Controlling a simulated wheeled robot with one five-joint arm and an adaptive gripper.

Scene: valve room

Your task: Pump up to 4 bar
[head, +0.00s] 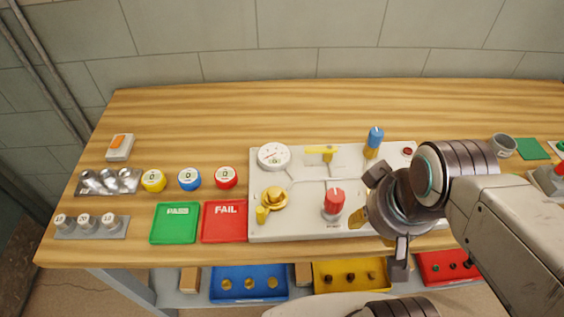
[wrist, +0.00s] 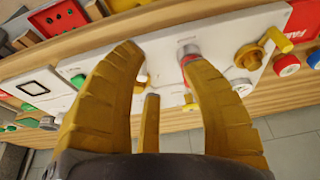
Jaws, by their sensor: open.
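A white panel (head: 300,228) lies on the bench with a round white gauge (head: 274,156); its reading is too small to tell. A brass round knob (head: 273,197) with a short yellow post (head: 262,215) is at the panel's left. A red knob (head: 333,203) stands at the front middle. A yellow lever (head: 321,151) and a blue knob (head: 374,142) are at the back. My gripper (head: 362,222) is open and empty, over the panel just right of the red knob. In the wrist view, the right finger partly hides the red knob (wrist: 187,59).
A red button (head: 407,151) sits at the panel's back right. Green PASS (head: 175,222) and red FAIL (head: 224,221) trays lie left of the panel. Coloured dials stand further left. Blue (head: 228,297) and yellow bins (head: 325,290) sit below the front edge. The bench behind the panel is clear.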

